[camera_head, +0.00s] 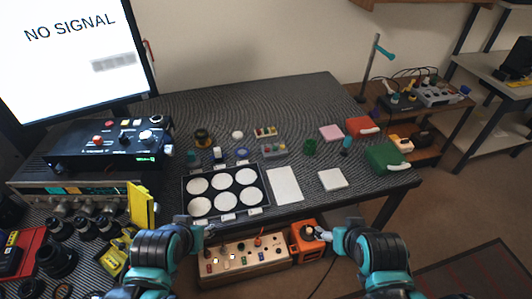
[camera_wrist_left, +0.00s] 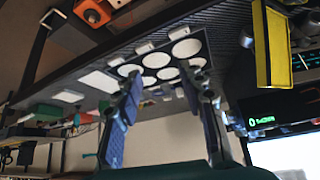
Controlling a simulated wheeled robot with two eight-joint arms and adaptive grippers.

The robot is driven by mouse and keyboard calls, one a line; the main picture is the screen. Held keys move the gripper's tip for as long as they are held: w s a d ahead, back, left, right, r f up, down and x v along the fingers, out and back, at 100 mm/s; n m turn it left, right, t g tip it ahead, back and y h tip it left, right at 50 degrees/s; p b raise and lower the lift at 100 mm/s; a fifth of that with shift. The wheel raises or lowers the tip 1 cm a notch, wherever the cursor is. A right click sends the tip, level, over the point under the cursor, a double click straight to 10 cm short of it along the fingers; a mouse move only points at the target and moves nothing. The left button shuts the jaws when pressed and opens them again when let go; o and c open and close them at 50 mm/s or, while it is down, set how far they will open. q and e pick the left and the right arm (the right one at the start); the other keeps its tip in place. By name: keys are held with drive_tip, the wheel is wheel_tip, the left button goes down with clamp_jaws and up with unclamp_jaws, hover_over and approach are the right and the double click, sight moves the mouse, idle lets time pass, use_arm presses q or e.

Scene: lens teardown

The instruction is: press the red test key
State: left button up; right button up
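Several red controls show in the head view, and I cannot tell from the labels which is the test key. The black control box (camera_head: 108,147) at left carries a red-orange knob (camera_head: 98,140) and a small red button (camera_head: 110,123). The beige panel (camera_head: 243,262) at the front has a row of coloured keys, with a red one (camera_head: 209,268) at its left end. My left gripper (camera_head: 207,233) is near the beige panel's left end. Its fingers are apart and empty in the left wrist view (camera_wrist_left: 163,74). My right gripper (camera_head: 330,235) is beside an orange device (camera_head: 308,238); its finger gap is unclear.
A monitor (camera_head: 72,45) reading "NO SIGNAL" stands behind the black box. A yellow upright piece (camera_head: 141,206) stands left of the black tray (camera_head: 265,199) of white discs. Lenses and a red case (camera_head: 21,252) lie at left. The back of the mat is clear.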

use_arm(q)
drive_tip(key=shift+s+a, duration=0.1)
drive_tip(key=shift+a, duration=0.2)
